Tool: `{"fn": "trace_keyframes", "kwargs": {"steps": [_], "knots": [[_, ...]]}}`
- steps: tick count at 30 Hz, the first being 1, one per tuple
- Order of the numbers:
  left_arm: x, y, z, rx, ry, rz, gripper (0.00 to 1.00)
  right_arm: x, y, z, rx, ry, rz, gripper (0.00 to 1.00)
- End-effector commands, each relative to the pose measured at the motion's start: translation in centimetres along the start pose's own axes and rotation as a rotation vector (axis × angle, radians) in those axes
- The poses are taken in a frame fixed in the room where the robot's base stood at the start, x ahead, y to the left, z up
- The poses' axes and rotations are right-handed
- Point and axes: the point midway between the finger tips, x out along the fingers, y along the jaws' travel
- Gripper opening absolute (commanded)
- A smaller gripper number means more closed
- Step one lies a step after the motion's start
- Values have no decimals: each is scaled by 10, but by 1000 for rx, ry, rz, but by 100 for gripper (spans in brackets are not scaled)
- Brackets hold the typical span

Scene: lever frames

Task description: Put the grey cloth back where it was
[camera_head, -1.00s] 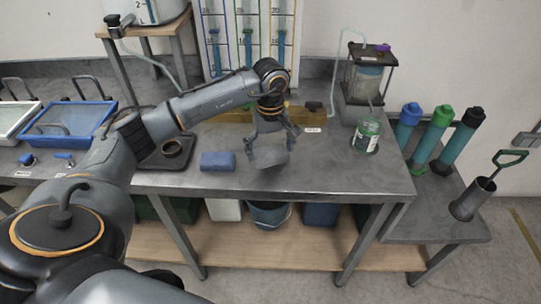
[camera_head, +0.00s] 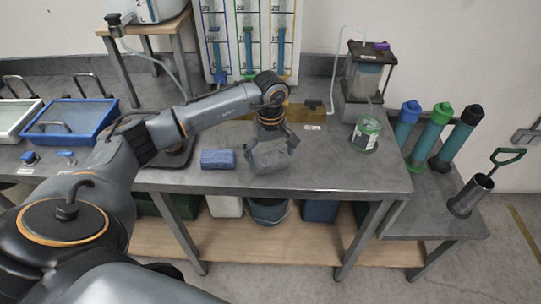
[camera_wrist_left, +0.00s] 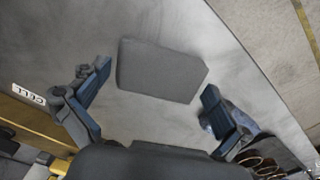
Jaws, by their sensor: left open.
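The grey cloth (camera_head: 270,158), a folded block, lies on the grey bench top near its front edge. My left gripper (camera_head: 271,148) is open above it, with a finger towards each side. In the left wrist view the grey cloth (camera_wrist_left: 160,70) shows whole between and just beyond the fingertips, with a gap to the left finger and its right end close to the right finger. My right gripper is not in view.
A blue cloth (camera_head: 217,159) lies just left of the grey one. A dark tray (camera_head: 172,153) is farther left, partly behind my arm. A glass jar (camera_head: 366,134) stands to the right. The bench between jar and grey cloth is clear.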

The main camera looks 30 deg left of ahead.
Motion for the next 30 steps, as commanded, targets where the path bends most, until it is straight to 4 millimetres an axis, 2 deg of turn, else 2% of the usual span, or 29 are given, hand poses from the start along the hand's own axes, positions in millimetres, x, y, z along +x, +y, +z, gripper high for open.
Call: {"fn": "trace_keyframes", "kwargs": {"steps": [2, 5, 15, 18, 24, 30], "knots": [[-6, 0, 0, 0, 0, 1, 100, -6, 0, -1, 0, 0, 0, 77], [-16, 1, -1, 0, 3, 4, 100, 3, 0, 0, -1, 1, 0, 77], [-88, 1, -1, 0, 4, 5, 100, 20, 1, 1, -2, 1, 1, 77], [-104, 1, 0, 1, 2, 3, 100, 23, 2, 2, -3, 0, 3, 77], [-121, 0, 0, 0, 0, 0, 100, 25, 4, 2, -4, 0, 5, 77], [-123, 0, 0, 0, -1, 0, 100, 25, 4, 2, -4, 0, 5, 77]]}}
